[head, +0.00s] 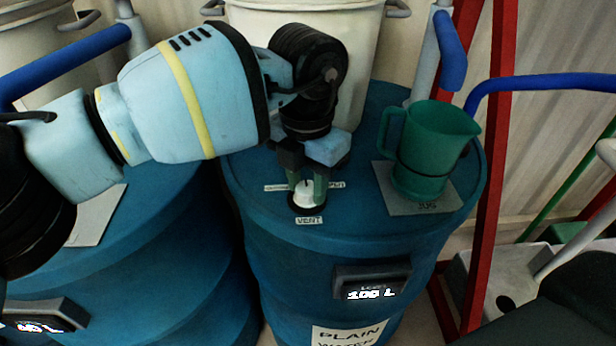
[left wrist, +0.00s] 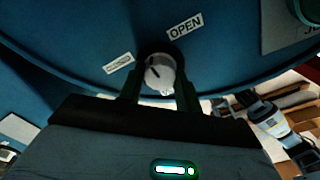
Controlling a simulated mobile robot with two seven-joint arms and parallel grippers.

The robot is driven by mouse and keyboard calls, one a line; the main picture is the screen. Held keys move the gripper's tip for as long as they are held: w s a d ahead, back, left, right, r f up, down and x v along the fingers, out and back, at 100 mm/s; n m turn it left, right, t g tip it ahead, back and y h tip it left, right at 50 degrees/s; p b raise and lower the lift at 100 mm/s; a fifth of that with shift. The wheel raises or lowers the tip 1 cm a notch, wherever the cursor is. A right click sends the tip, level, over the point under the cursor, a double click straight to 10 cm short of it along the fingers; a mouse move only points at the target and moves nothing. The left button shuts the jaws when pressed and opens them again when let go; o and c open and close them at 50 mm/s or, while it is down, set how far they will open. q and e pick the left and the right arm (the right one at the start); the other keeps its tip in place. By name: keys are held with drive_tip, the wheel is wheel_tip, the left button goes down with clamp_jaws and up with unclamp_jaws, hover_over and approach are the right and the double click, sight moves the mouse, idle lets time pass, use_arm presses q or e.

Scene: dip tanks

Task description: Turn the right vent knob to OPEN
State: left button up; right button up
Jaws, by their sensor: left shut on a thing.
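The white vent knob (head: 307,192) sits on the lid of the right blue tank (head: 390,245), above a VENT label (head: 309,220). My left gripper (head: 307,181) points down with its green fingers shut on the knob's sides. In the left wrist view the knob (left wrist: 160,73) shows between the fingers, with a dark mark on its upper left part. The OPEN label (left wrist: 185,26) is up and right of it. Another label (left wrist: 119,63), too small to read, is to its left. The exact pointing of the mark is hard to tell. My right gripper is not seen.
A green jug (head: 428,150) stands on a grey plate (head: 400,205) on the same lid, right of the knob. A white bucket (head: 355,60) is behind. A level display (head: 371,281) is on the tank's front. Blue rails and red posts (head: 490,150) stand at right.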

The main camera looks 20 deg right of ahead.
sight(307, 188)
use_arm(q)
drive_tip(key=m, duration=0.4)
drive_tip(key=shift+m, duration=0.3)
drive_tip(key=m, duration=0.5)
drive_tip(key=shift+f, duration=0.1)
idle(0.4)
drive_tip(key=o, duration=1)
drive_tip(key=shift+r, duration=3.95)
